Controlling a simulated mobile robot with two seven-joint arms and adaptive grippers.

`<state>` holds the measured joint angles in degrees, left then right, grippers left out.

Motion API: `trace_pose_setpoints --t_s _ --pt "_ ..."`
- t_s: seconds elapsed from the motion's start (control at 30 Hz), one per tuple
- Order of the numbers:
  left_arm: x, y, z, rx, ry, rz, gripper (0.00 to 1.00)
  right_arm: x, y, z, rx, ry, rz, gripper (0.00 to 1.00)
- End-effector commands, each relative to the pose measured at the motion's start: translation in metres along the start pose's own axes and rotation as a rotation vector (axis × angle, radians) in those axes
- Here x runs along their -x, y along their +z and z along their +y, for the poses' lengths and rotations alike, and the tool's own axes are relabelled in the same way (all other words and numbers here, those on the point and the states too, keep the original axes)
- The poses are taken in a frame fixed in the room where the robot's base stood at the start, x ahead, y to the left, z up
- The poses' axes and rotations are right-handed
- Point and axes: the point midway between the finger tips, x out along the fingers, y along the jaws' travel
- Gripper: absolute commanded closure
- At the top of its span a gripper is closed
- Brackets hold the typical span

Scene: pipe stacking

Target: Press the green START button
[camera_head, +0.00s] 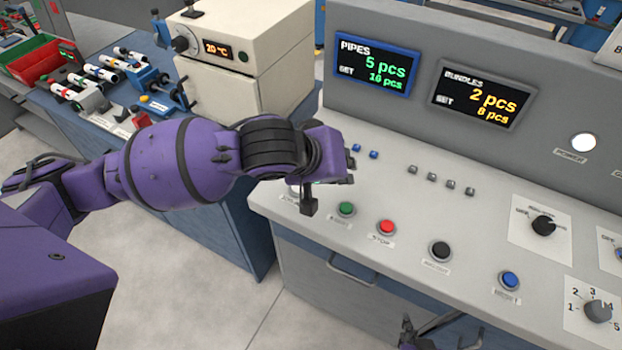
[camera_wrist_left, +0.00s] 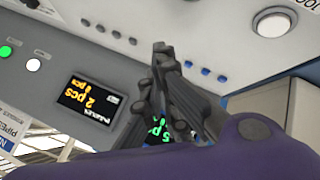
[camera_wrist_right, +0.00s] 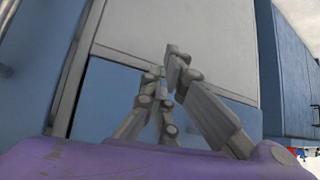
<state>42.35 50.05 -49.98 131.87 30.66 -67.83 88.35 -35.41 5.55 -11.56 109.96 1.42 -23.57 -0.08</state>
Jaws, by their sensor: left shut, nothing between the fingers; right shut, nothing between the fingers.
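The green START button (camera_head: 346,208) sits on the grey sloping console, left of the red STOP button (camera_head: 386,228). My left gripper (camera_head: 308,205) is shut and empty, pointing down just left of the green button and apart from it in the picture; its height above the console is hard to tell. In the left wrist view its closed fingers (camera_wrist_left: 160,50) are over the console, and the green START button cannot be made out. My right gripper (camera_head: 408,325) is at the bottom edge, low in front of the console. Its shut, empty fingers (camera_wrist_right: 168,70) face the cabinet front.
A black button (camera_head: 440,250) and a blue button (camera_head: 508,280) continue the row rightward. Rotary knobs (camera_head: 543,226) stand at the right. Behind are the PIPES display (camera_head: 375,65) and BUNDLES display (camera_head: 482,95). A cream machine (camera_head: 245,60) and workbench are at the left.

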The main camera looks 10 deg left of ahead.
Motion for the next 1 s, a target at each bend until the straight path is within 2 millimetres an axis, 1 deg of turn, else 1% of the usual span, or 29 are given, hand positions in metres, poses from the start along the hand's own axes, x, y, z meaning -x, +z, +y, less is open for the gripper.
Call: trace_pose_setpoints --t_s 0.03,0.1,0.37,0.47,0.67,0.73,0.8,0.9,0.97,1.0 --pt "0.003 -0.008 0.004 -0.001 0.003 0.012 1.00 0.000 -0.002 0.000 0.000 0.000 0.004 1.00" --pt "0.004 -0.010 0.005 0.004 0.003 0.012 1.00 0.000 -0.002 0.000 0.000 0.000 0.004 1.00" --pt "0.004 -0.010 0.006 0.004 0.005 0.013 1.00 0.000 -0.002 0.000 0.000 -0.001 0.004 1.00" --pt "0.001 -0.008 0.004 0.005 0.004 0.012 1.00 0.000 0.002 -0.001 0.000 -0.001 -0.003 1.00" --pt "-0.015 0.005 -0.008 0.008 0.001 0.003 1.00 -0.001 0.023 -0.001 0.000 0.000 -0.036 1.00" --pt "-0.023 0.012 -0.013 0.008 0.001 0.001 1.00 -0.001 0.031 0.001 0.001 0.003 -0.046 1.00" --pt "-0.033 0.018 -0.021 0.009 0.000 -0.002 1.00 -0.003 0.045 0.004 0.001 0.009 -0.063 1.00" --pt "-0.043 0.026 -0.028 0.009 0.001 -0.001 1.00 -0.006 0.056 0.009 0.003 0.019 -0.075 1.00" --pt "-0.047 0.029 -0.031 0.008 0.002 0.002 1.00 -0.009 0.059 0.011 0.004 0.024 -0.077 1.00" --pt "-0.048 0.029 -0.031 0.009 0.002 0.004 1.00 -0.010 0.053 0.012 0.004 0.026 -0.066 1.00"
